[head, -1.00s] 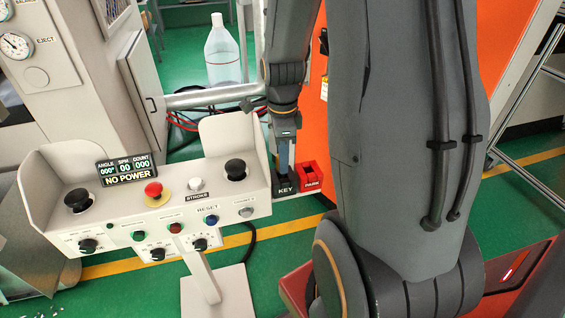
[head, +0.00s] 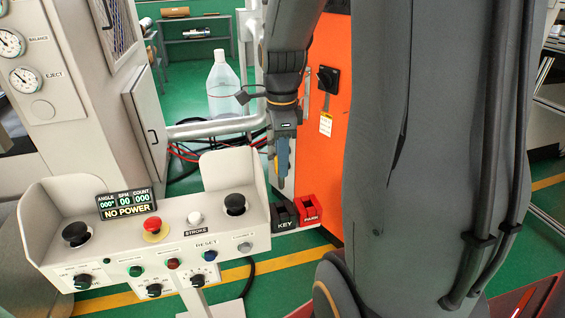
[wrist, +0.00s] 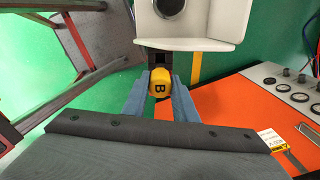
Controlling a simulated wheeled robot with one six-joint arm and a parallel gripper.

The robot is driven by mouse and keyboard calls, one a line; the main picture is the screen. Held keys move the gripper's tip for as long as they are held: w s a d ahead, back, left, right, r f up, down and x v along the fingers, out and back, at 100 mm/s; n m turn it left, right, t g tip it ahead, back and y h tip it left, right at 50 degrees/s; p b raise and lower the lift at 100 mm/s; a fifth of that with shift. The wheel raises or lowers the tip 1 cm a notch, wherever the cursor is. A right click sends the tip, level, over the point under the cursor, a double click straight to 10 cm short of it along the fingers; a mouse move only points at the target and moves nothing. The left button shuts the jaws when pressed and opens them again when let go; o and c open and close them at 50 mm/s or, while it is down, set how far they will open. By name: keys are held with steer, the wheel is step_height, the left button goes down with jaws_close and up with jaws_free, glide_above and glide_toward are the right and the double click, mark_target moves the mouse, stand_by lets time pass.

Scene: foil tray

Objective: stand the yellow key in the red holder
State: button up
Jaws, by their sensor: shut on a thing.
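The yellow key (wrist: 159,82), with a dark letter B on its head, is between the two blue-grey fingers of my gripper (wrist: 158,92) in the wrist view. The gripper is shut on it. In the head view my gripper (head: 282,178) points down, above the black KEY holder (head: 284,215); the key cannot be made out clearly there. The red holder (head: 311,210), marked PARK, stands just right of the black one, lower than and to the right of the fingertips. I cannot make out the red holder in the wrist view.
The cream control console (head: 150,240), with buttons and black knobs, stands left of the holders; its raised side wall (head: 230,175) is close to my gripper. An orange panel (head: 332,120) rises behind the red holder. A clear bottle (head: 222,85) is at the back.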

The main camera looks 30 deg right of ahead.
steer(key=shift+r+p, duration=1.6)
steer(key=shift+r, duration=0.35)
